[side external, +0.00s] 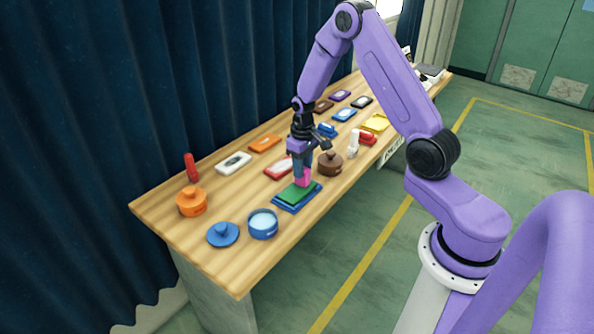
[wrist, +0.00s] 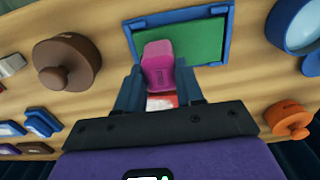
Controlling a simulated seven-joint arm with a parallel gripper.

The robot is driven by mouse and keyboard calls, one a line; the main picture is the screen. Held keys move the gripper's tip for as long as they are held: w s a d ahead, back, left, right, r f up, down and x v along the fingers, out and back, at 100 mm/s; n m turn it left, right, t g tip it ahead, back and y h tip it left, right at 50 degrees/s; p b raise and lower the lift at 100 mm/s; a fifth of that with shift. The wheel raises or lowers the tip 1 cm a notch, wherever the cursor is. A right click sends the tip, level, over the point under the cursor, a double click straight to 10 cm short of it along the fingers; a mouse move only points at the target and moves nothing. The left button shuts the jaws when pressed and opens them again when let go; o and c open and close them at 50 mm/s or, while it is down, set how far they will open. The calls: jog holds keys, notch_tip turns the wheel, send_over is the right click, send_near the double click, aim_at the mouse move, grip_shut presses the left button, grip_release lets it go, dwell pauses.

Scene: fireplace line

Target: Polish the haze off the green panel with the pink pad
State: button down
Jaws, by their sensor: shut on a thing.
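The green panel (side external: 293,194) lies in a blue frame (side external: 302,205) on the wooden table; in the wrist view the green panel (wrist: 196,40) fills the blue frame (wrist: 222,9) at the top. My gripper (side external: 302,172) is shut on the pink pad (side external: 304,178), over the panel's back part. In the wrist view the pink pad (wrist: 158,62) sits between the two blue fingers of my gripper (wrist: 160,90) and overlaps the panel's edge. I cannot tell whether the pad touches the surface. No haze is clearly visible; the pad hides part of the panel.
A round blue container (side external: 263,224), a blue lid (side external: 223,235) and an orange pot (side external: 192,202) stand to the left. A brown pot (side external: 331,163) stands close behind right. A red-and-white block (side external: 279,167) lies behind the panel. Several small coloured blocks lie farther back.

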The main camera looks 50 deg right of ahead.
jog(key=shift+d, duration=1.45)
jog(key=shift+a, duration=5.85)
notch_tip(320, 180, up, 8)
